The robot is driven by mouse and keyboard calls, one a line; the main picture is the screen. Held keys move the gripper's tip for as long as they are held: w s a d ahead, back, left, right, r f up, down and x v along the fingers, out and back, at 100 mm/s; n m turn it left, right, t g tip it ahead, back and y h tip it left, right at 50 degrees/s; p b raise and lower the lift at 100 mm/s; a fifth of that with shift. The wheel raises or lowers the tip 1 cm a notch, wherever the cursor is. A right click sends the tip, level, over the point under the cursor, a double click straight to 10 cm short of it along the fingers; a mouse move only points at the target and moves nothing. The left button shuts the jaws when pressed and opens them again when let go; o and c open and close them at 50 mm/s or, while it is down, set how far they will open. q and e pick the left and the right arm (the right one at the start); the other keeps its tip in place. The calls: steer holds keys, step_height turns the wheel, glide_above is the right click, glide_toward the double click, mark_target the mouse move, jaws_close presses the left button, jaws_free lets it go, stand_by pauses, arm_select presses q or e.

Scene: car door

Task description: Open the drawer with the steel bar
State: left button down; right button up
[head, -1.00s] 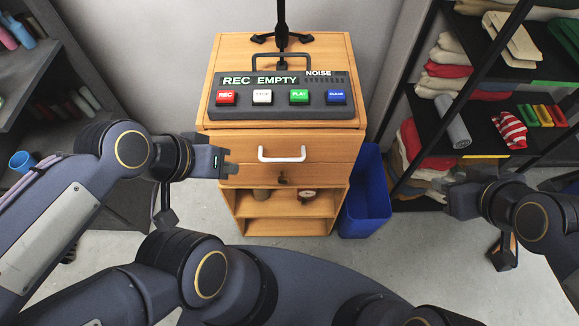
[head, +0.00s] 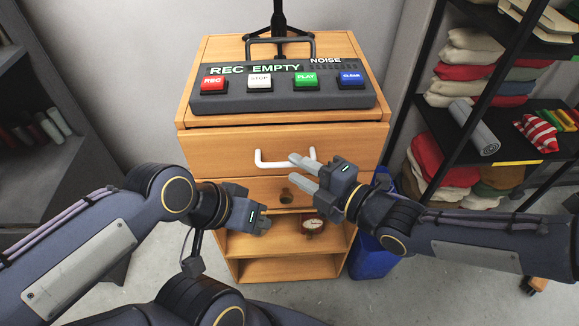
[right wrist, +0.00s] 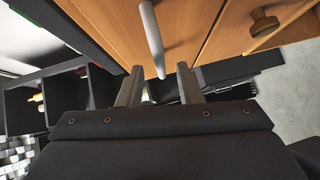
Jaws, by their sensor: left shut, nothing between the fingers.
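The steel bar (head: 272,164) is a pale, U-shaped handle on the front of the wide upper drawer (head: 220,150) of a wooden cabinet. The drawer front looks flush with the cabinet. My right gripper (head: 296,170) is open at the right part of the bar, its fingers pointing left and partly hiding it. In the right wrist view, the bar (right wrist: 152,38) reaches between the two spread fingers (right wrist: 159,88), with gaps on both sides. My left gripper (head: 264,221) is shut and empty, below the drawers in front of the open shelf.
A lower drawer with a round dark knob (head: 286,196) sits below; the knob also shows in the right wrist view (right wrist: 263,22). A recorder box with coloured buttons (head: 280,92) stands on top. A blue bin (head: 372,258) is right of the cabinet, a shelf of cloths (head: 470,130) further right.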

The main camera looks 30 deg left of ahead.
mark_target(291, 166)
steer(key=shift+x, duration=1.85)
jaws_close()
